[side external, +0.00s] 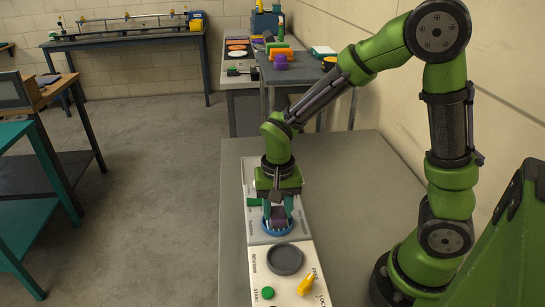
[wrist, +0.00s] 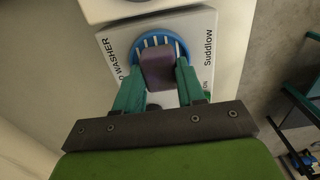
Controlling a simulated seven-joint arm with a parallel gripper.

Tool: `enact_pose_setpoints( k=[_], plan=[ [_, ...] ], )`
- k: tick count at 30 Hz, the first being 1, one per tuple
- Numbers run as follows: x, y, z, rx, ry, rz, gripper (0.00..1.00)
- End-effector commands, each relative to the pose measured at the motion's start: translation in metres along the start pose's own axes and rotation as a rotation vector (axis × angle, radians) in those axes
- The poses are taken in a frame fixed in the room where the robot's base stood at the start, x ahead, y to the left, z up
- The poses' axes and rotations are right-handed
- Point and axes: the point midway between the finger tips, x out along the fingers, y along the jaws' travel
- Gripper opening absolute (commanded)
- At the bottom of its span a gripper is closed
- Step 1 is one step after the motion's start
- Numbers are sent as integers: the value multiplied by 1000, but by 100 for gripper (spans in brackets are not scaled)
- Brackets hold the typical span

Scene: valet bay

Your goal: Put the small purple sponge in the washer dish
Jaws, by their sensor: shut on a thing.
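My gripper (side external: 277,213) is shut on the small purple sponge (wrist: 157,67), with one green finger on each side of it. The sponge also shows between the fingers in the side view (side external: 278,217). The washer dish (wrist: 144,42) is a round blue dish with white prongs, on a white panel lettered "WASHER". In the side view the dish (side external: 277,233) is directly below the fingertips. The sponge lies over the dish in the wrist view and covers much of it. I cannot tell whether the sponge touches the dish floor.
A dark grey round dish (side external: 285,259) sits nearer on the same panel, with a green button (side external: 267,293) and a yellow lever (side external: 306,285). The grey table (side external: 340,190) is bare to the right. A far bench holds purple, orange and other coloured items.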

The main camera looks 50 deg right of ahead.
Motion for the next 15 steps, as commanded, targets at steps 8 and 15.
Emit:
enact_pose_setpoints(
  k=[8,15],
  plan=[
    [1,0,0,0,0,0,64],
    [0,0,0,0,0,0,64]
  ],
)
